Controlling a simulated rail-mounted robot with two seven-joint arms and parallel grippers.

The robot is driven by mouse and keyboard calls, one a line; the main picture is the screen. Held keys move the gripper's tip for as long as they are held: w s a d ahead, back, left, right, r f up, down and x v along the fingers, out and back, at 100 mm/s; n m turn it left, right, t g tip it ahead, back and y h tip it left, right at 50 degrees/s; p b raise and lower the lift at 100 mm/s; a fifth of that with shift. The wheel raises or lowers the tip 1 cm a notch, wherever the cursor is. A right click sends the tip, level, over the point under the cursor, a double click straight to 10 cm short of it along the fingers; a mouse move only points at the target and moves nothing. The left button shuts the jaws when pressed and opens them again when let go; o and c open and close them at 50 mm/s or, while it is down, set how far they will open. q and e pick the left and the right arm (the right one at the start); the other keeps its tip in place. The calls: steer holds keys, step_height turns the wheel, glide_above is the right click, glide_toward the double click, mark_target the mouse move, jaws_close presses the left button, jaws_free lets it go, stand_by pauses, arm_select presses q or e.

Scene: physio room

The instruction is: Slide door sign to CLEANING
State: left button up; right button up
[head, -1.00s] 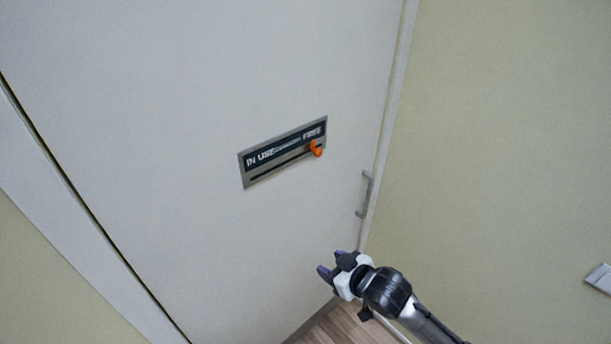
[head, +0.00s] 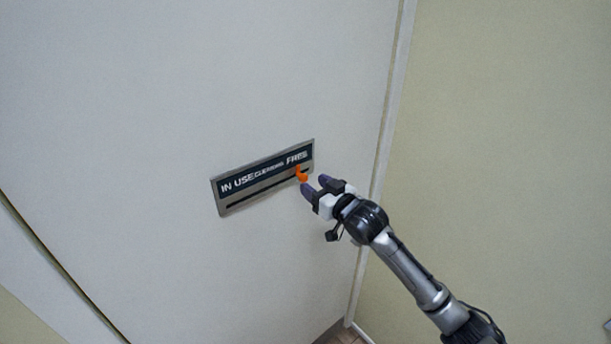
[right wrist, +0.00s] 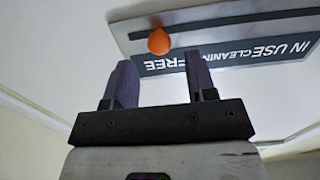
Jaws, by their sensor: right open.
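The door sign (head: 225,197) is a grey metal plate on the white door, with a dark strip reading IN USE, CLEANING and FREE from left to right. A slot runs below the words. The orange slider knob (head: 301,174) sits at the slot's right end, under FREE. My right gripper (head: 315,187) is open and empty, just below and right of the knob. In the right wrist view the sign (right wrist: 215,22) appears upside down, and the knob (right wrist: 158,41) is beyond the open fingertips (right wrist: 157,72), roughly between them, apparently not gripped. My left gripper is not in view.
The white door (head: 130,110) fills the left and middle. Its right edge meets a frame (head: 384,130) and a pale yellow-green wall (head: 510,130). The door face around the sign is clear.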

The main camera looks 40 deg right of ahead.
mark_target(305, 178)
steer(key=shift+w+p, duration=0.4)
steer(key=shift+w, duration=1.7)
steer(key=shift+c, duration=0.3)
jaws_close()
